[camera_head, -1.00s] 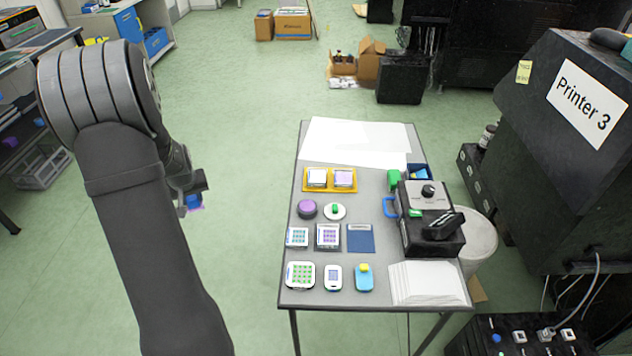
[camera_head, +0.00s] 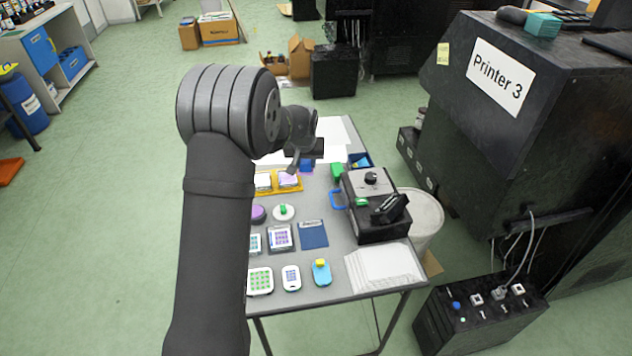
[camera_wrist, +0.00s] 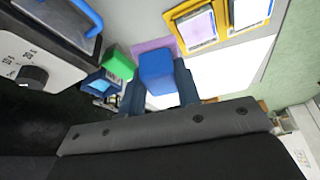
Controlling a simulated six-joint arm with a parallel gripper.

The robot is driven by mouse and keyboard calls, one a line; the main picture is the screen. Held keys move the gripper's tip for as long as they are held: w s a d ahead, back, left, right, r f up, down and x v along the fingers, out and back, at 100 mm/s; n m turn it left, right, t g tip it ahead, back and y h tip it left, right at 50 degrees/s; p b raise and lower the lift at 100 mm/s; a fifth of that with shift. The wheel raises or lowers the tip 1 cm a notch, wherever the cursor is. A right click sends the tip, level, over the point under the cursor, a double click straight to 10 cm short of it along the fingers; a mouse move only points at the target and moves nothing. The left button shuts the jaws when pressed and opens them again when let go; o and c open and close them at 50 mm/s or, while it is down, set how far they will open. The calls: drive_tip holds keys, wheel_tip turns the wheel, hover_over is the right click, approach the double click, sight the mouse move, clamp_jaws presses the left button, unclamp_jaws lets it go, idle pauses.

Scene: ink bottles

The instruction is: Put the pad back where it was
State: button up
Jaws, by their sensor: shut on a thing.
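My gripper (camera_head: 305,158) is above the back of the table and shut on a blue block with a thin purple pad (camera_head: 306,174) at its lower end. In the wrist view the blue block (camera_wrist: 157,70) sits between the two dark fingers, and the flat purple pad (camera_wrist: 146,48) shows beyond it. The held piece is close to the yellow tray (camera_head: 297,188), which holds two square pads, one whitish and one pale purple (camera_head: 288,180). The tray also shows in the wrist view (camera_wrist: 186,9). Whether the held pad touches anything beneath is unclear.
A green block (camera_head: 337,172) and a dark blue open box (camera_head: 360,160) are right of my gripper. The black machine (camera_head: 377,217) has a blue handle (camera_head: 337,199). White paper (camera_head: 341,135) covers the table's back. Several small devices fill the front left.

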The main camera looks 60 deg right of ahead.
drive_tip(key=shift+m, duration=0.8)
drive_tip(key=s+d, duration=0.2)
drive_tip(key=s, duration=0.1)
drive_tip(key=s+d, duration=0.1)
drive_tip(key=s, duration=0.2)
drive_tip(key=s+d, duration=0.2)
drive_tip(key=s, duration=0.1)
drive_tip(key=shift+s+d+r, duration=0.3)
drive_tip(key=shift+r, duration=0.05)
drive_tip(key=shift+s+d+f, duration=0.1)
drive_tip(key=shift+s+d, duration=0.05)
drive_tip(key=w+f, duration=0.2)
drive_tip(key=w, duration=0.1)
drive_tip(key=w+d+f, duration=0.1)
drive_tip(key=w+f, duration=0.1)
drive_tip(key=w, duration=0.2)
drive_tip(key=w+f, duration=0.2)
drive_tip(key=w, duration=0.2)
drive_tip(key=shift+d+f, duration=0.15)
drive_tip(key=shift+f, duration=0.25)
drive_tip(key=shift+g, duration=0.3)
drive_tip(key=shift+w+f, duration=0.1)
drive_tip(key=shift+f, duration=1.9)
drive_tip(key=o, duration=0.4)
drive_tip(key=shift+f, duration=0.15)
drive_tip(key=o, duration=0.5)
drive_tip(key=v, duration=1.2)
